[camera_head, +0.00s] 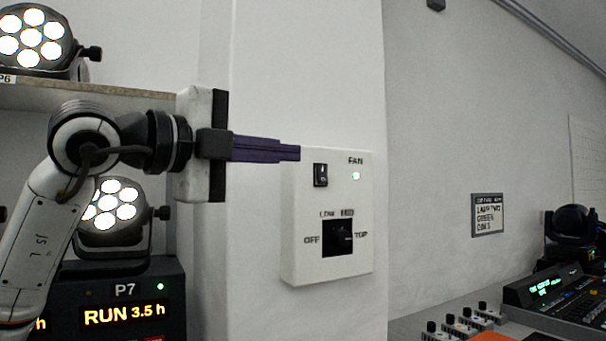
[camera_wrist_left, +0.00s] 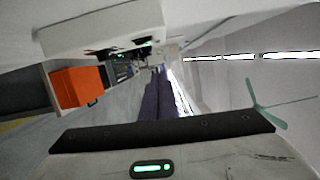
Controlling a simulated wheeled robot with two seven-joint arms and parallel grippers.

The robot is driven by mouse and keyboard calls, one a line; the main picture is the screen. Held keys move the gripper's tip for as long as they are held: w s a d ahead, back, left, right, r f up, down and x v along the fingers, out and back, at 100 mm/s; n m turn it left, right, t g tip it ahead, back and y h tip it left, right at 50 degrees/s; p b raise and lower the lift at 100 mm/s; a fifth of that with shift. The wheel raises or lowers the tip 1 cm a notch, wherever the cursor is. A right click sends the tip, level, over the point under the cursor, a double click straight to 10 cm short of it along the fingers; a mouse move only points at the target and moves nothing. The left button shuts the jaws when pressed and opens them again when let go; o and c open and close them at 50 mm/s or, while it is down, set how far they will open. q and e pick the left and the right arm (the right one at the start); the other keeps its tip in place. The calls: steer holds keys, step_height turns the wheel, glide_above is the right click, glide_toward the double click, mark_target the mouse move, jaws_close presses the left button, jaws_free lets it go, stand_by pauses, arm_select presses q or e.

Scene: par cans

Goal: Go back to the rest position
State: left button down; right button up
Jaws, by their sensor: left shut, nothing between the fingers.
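My left gripper (camera_head: 299,153) comes in from the left, its purple fingers shut with nothing between them. In the head view the fingertips overlap the upper left edge of the white FAN box (camera_head: 300,258); I cannot tell whether they touch it. The box has a black rocker switch (camera_head: 320,175), a lit green lamp (camera_head: 355,176) and a black rotary knob (camera_head: 341,237) among OFF, LOW, MID and TOP marks. In the left wrist view the closed fingers (camera_wrist_left: 160,75) point away from the camera. My right gripper is not in view.
Lit par cans stand on a shelf (camera_head: 110,97) and below it (camera_head: 112,208). A P7 display (camera_head: 125,315) reads RUN 3.5 h. A console (camera_head: 560,300) is at the right. The left wrist view shows an orange box (camera_wrist_left: 77,87) and a green-bladed fan (camera_wrist_left: 262,106).

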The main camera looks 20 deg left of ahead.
arm_select(q)
steer(key=d+f+m+g+h, duration=0.1)
steer(key=d+f+g+h, duration=0.2)
steer(key=d+f+h, duration=0.6)
steer(key=d+f+m+g+h, duration=0.1)
steer(key=d+f+g+h, duration=0.45)
steer(key=f, duration=0.85)
steer(key=a+f+n+t+y, duration=0.3)
steer(key=f+n+y, duration=0.35)
steer(key=f, duration=0.35)
steer(key=a+f+n+t+y, duration=0.2)
steer(key=f+n+t+y, duration=0.25)
steer(key=f+n, duration=0.4)
steer(key=a+f+n+t+y, duration=0.25)
steer(key=f+n+y, duration=0.3)
steer(key=f, duration=0.65)
steer(key=s+f+n+g+y, duration=0.2)
steer(key=s+f+g, duration=0.7)
steer(key=s+f, duration=1.3)
step_height(320, 180, down, 4)
steer(key=shift+s+n+y, duration=0.2)
steer(key=shift+n+y, duration=0.2)
steer(key=shift+n, duration=0.05)
steer(key=shift+d+g, duration=0.1)
steer(key=shift+g, duration=0.15)
